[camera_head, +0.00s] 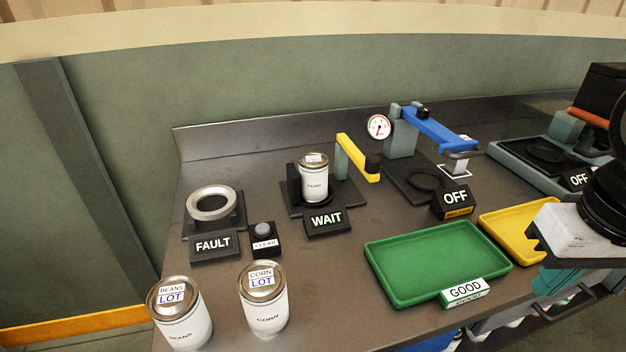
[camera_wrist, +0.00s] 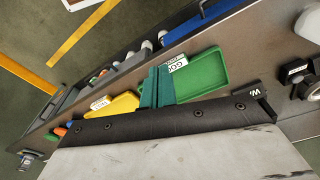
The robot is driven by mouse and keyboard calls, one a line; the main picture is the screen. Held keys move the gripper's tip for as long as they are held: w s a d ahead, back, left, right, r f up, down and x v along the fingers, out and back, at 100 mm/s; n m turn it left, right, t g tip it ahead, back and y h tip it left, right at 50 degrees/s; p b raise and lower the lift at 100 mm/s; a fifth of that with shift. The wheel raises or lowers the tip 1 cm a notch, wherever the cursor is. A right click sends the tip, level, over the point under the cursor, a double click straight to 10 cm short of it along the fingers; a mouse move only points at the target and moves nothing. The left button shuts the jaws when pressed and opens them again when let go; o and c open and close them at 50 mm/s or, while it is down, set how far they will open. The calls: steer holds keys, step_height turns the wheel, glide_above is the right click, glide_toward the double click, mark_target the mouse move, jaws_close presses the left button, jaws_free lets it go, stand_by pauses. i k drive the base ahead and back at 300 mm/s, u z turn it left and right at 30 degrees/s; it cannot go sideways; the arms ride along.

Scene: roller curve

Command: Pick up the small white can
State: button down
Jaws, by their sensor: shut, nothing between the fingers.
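A small white can (camera_head: 314,180) with a metal lid stands upright in a dark fixture behind the WAIT sign (camera_head: 326,221). Two larger white cans stand at the front left: the BEANS LOT can (camera_head: 182,322) and the CORN LOT can (camera_head: 265,307). My gripper (camera_head: 552,281) is at the right edge of the head view, far to the right of the small can and partly hidden by my wrist. In the wrist view its teal fingers (camera_wrist: 158,72) are together and empty, seen against the green tray (camera_wrist: 203,78).
The green GOOD tray (camera_head: 430,257) and a yellow tray (camera_head: 515,222) are empty. A yellow bar (camera_head: 357,158) juts out beside the small can. A gauge press with a blue lever (camera_head: 438,130) stands right of it. A metal ring (camera_head: 212,203) sits behind the FAULT sign (camera_head: 213,246).

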mark_target(313, 166)
steer(key=u, duration=0.8)
steer(key=k, duration=0.15)
steer(key=z, duration=0.25)
steer(key=i, duration=0.3)
steer(key=u, duration=0.1)
